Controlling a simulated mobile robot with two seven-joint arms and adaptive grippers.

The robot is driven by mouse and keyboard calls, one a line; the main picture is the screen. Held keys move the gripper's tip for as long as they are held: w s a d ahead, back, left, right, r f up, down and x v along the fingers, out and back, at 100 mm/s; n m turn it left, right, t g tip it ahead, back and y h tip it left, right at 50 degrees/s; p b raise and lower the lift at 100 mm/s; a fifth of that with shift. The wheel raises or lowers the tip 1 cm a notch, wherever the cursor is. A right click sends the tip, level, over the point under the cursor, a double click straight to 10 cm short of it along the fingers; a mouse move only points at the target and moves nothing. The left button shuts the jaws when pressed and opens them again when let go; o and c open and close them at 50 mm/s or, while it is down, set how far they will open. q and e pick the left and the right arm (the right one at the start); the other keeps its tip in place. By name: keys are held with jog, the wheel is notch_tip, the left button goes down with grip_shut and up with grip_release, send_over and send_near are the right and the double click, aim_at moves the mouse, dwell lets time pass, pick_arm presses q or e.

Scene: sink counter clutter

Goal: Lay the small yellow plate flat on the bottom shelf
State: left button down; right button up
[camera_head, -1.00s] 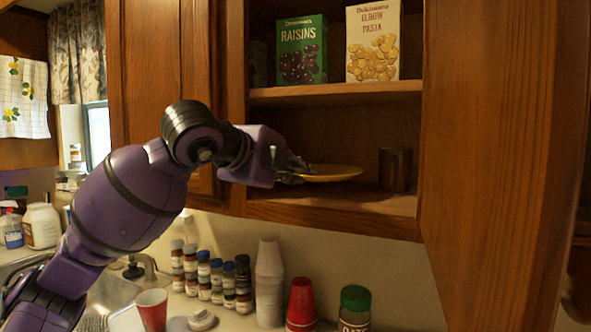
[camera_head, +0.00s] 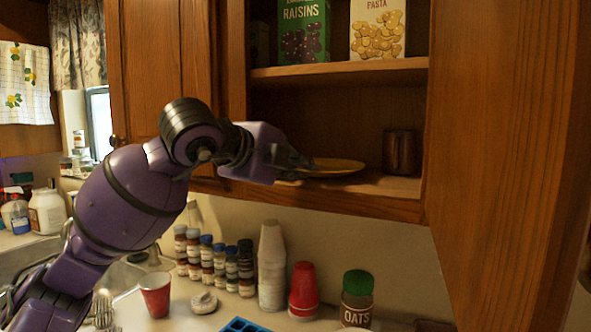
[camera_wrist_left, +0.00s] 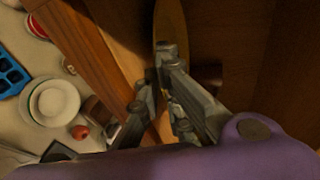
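The small yellow plate (camera_head: 335,167) is in the opening of the cabinet's bottom shelf (camera_head: 375,187), close above its boards. It looks almost level; I cannot tell whether it touches the shelf. My left gripper (camera_head: 300,168) comes in from the left and is shut on the plate's left edge. In the left wrist view the plate (camera_wrist_left: 170,22) shows nearly edge-on, running between the fingers of the left gripper (camera_wrist_left: 158,75). My right gripper is in neither view.
A dark mug (camera_head: 402,152) stands on the bottom shelf right of the plate. The upper shelf (camera_head: 340,71) holds a raisins box (camera_head: 303,35) and a pasta box (camera_head: 377,30). An open cabinet door (camera_head: 500,150) stands at right. Bottles and cups (camera_head: 271,265) stand on the counter below.

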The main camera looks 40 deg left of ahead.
pick_arm(q)
jog(key=shift+f, duration=0.25)
jog(key=c, duration=1.9)
grip_release()
jog(key=shift+o, duration=0.2)
jog(key=shift+f, duration=0.15)
jog(key=shift+s, duration=0.1)
jog(key=v, duration=1.2)
jog(key=shift+d, duration=0.1)
